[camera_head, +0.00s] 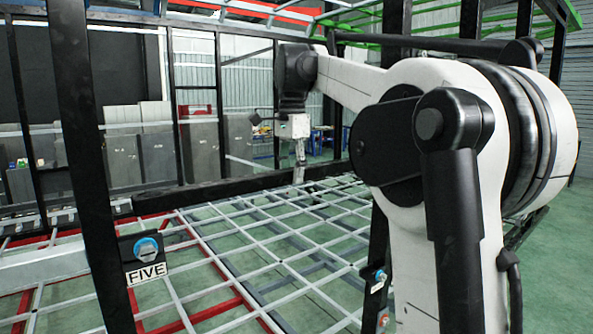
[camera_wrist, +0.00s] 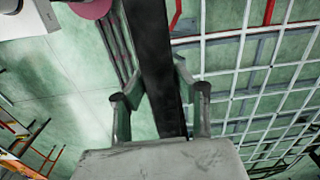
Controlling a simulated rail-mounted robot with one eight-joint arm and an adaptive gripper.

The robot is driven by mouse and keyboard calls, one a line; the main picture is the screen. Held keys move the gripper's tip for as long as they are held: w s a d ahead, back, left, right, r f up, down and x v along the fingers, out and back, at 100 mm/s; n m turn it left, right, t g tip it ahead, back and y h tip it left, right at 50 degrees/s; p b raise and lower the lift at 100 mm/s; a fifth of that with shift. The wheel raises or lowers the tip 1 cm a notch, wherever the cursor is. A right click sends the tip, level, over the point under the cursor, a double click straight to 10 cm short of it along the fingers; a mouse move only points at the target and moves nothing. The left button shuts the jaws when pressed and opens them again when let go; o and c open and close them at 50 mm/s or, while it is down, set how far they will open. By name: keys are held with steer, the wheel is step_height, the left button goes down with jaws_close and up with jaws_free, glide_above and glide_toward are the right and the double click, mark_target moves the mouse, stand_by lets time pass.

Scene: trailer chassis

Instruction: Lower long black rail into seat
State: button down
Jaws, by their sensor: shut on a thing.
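The long black rail (camera_head: 215,189) lies roughly level across the middle of the head view, above the grid of the chassis. My gripper (camera_head: 299,177) comes down on it from above, near the middle of its visible length. In the wrist view the rail (camera_wrist: 153,60) runs from the top edge down between the two fingers of my gripper (camera_wrist: 160,90), which are shut on it. The rail's right part is hidden behind my arm in the head view. I cannot tell which part is its seat or whether the rail touches it.
A white and red grid frame (camera_head: 250,245) spreads below the rail. A black upright post (camera_head: 85,150) stands at the left, with a bracket labelled FIVE (camera_head: 147,258). Grey cabinets (camera_head: 95,160) stand behind. Green floor shows through the grid.

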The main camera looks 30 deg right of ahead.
steer(key=shift+s+f+b, duration=0.15)
steer(key=shift+f+b, duration=0.2)
steer(key=shift+f, duration=0.55)
steer(key=shift+f+b, duration=1.15)
steer(key=shift+f, duration=1.1)
steer(key=shift+f, duration=0.25)
steer(key=c, duration=1.3)
jaws_free()
steer(key=shift+o, duration=0.2)
steer(key=shift+f, duration=0.1)
step_height(320, 180, up, 12)
steer(key=shift+r, duration=0.1)
